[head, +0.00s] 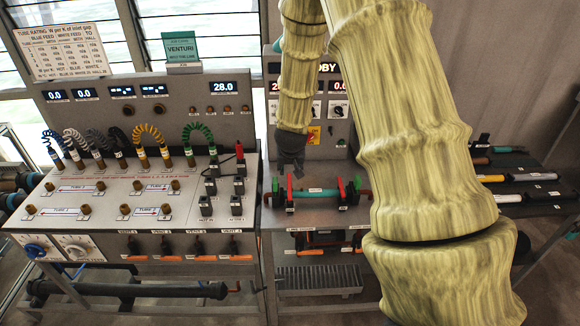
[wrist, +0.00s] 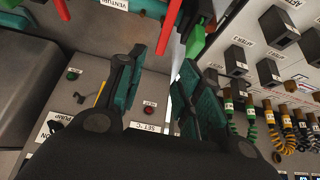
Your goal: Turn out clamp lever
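On the narrow bench in the head view, a teal tube (head: 317,193) lies across two dark clamps. The left clamp has an upright red lever (head: 290,188) with a green piece (head: 276,185) beside it. The right clamp has a similar red lever (head: 341,190) and green piece (head: 357,183). My gripper (head: 290,165) points down just above the left clamp. In the wrist view my gripper (wrist: 158,78) has its teal-padded fingers apart, with a gap between them. Whether anything touches the fingers cannot be told.
A sloped panel (head: 130,205) with coiled cables and black plugs stands left of the clamps. An upright control panel (head: 330,112) stands behind them. My arm hides the bench's right part. Several rods (head: 520,177) lie on a rack at the right.

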